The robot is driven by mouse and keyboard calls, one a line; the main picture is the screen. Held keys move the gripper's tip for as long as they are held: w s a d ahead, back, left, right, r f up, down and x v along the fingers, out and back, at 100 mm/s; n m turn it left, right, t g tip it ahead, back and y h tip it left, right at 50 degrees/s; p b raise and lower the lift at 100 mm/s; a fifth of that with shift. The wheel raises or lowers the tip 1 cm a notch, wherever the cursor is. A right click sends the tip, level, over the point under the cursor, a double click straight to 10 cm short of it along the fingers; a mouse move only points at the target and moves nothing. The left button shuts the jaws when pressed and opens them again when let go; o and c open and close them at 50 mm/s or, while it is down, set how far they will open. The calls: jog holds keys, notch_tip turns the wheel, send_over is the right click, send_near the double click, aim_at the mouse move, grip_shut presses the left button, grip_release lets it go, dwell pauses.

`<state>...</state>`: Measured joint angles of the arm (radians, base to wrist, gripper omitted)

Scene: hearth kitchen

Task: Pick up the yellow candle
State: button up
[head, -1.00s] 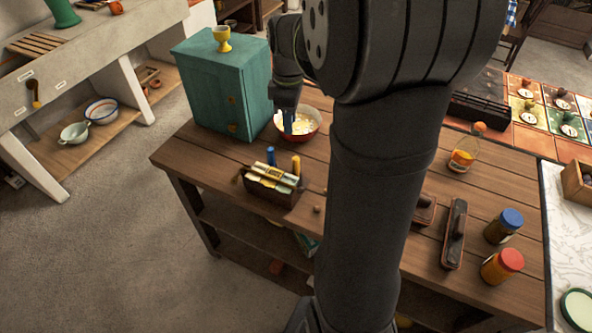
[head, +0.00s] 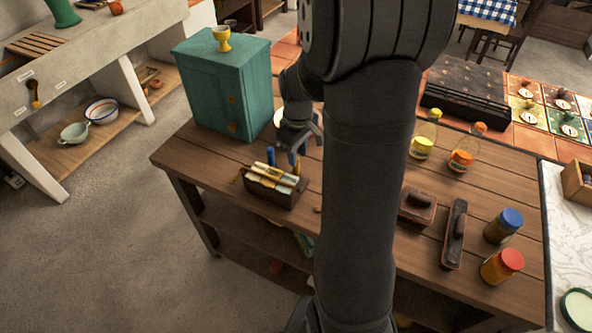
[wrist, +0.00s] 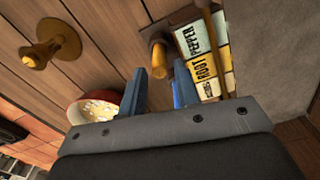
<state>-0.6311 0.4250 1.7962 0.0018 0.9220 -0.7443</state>
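The yellow candle (head: 297,167) stands upright at the back right corner of a small dark box (head: 268,196), partly hidden by my gripper in the head view. In the wrist view the candle (wrist: 159,52) points toward me, its near end between the fingertips or just beyond them; I cannot tell which. My gripper (head: 303,143) is open above the box, and its two fingers (wrist: 160,70) show a clear gap.
The box holds seed packets (wrist: 204,62). A teal cabinet (head: 222,88) with a yellow egg cup (head: 222,38) stands at the back left. Jars (head: 503,265) stand at the right.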

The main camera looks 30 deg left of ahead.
aim_at(297, 166)
jog(key=shift+w+a+f, duration=0.1)
jog(key=shift+a+f, duration=0.05)
jog(key=shift+f, duration=1.45)
jog(key=shift+w+a+f, duration=0.1)
jog(key=shift+f, duration=1.5)
grip_shut()
